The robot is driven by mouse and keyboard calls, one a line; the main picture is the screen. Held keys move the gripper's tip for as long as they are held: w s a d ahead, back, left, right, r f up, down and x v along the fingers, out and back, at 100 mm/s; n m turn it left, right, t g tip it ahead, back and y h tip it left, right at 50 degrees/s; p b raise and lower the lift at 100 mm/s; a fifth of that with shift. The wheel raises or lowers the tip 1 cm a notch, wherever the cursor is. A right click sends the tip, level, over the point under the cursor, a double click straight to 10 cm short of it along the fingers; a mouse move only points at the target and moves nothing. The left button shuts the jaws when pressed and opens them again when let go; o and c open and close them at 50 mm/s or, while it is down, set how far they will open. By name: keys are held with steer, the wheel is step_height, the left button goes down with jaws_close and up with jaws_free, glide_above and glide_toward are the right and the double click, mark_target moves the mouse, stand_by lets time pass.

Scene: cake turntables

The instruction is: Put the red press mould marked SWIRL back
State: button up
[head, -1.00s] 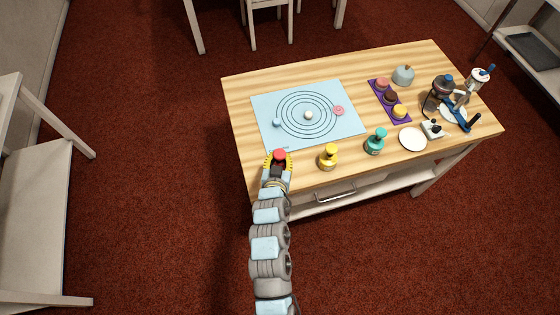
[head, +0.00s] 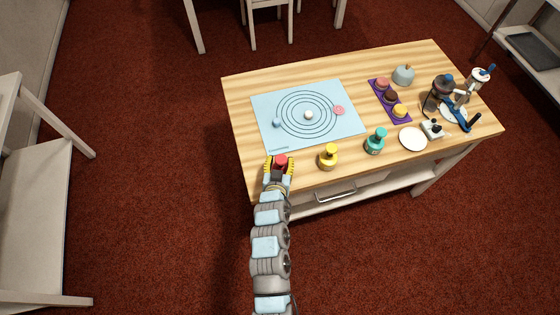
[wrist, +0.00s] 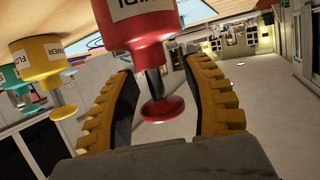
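The red press mould (head: 280,160) is at the front left of the wooden table, just in front of the blue mat. In the wrist view its red body (wrist: 140,35), dark stem and round red knob show upside down, with a white label only partly legible. My gripper (head: 279,166) is open, its yellow ridged fingers spread on either side of the mould. In the wrist view there is a gap between the fingers (wrist: 165,100) and the stem and knob. The mould's base is hidden in the head view.
A yellow mould (head: 328,157) labelled FLOWER and a teal mould (head: 375,141) stand to the right along the front edge. The blue mat (head: 345,95) bears rings and small pieces. A purple tray (head: 391,103) with cakes, a white plate (head: 412,139) and blue-handled tools stand further right.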

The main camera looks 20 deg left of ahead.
steer(key=shift+r, duration=0.1)
steer(key=v, duration=1.2)
